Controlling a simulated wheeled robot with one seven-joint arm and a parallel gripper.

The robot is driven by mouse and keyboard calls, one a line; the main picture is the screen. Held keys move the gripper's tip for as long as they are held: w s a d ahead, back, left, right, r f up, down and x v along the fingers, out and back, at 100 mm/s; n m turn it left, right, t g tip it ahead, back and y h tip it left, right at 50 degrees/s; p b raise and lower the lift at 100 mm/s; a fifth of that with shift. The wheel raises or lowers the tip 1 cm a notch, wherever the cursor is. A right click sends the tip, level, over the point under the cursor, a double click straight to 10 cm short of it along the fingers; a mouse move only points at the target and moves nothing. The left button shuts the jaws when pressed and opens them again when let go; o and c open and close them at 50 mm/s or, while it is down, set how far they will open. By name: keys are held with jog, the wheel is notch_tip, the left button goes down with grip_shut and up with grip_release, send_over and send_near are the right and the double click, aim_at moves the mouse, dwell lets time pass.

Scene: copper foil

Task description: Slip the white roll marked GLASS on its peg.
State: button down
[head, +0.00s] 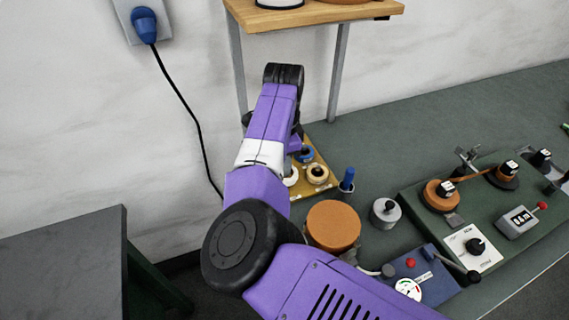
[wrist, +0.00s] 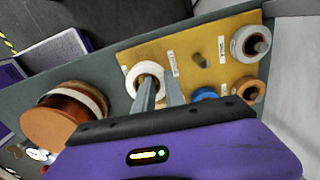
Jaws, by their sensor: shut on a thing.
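The white roll (wrist: 131,82) is held between my gripper's fingers (wrist: 160,92) in the wrist view. One finger passes through its hole and the other is outside its wall. It is over the left part of the yellow board (wrist: 185,45); I cannot tell if it touches the board or surrounds a peg. A bare peg (wrist: 201,61) stands right of it. Labels stand by the pegs, too small to read. In the head view the white roll (head: 291,177) shows at the board's near left edge, partly behind my arm, which hides my gripper.
A copper-coloured drum (head: 333,225) and a blue-handled upright item (head: 347,180) stand close by. Shelf legs (head: 338,75) rise behind.

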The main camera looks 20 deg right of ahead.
jog(key=shift+s+f, duration=0.25)
jog(key=shift+f, duration=0.7)
jog(key=c, duration=1.3)
grip_release()
jog(key=shift+w, duration=0.1)
jog(key=shift+c, duration=0.5)
jog(key=shift+o, duration=0.5)
jog(key=shift+a, duration=0.1)
jog(key=shift+r+p, duration=0.7)
jog(key=shift+c, duration=1.1)
jog(key=shift+o, duration=1.1)
jog(key=shift+r, duration=0.5)
jog(key=shift+w, duration=0.1)
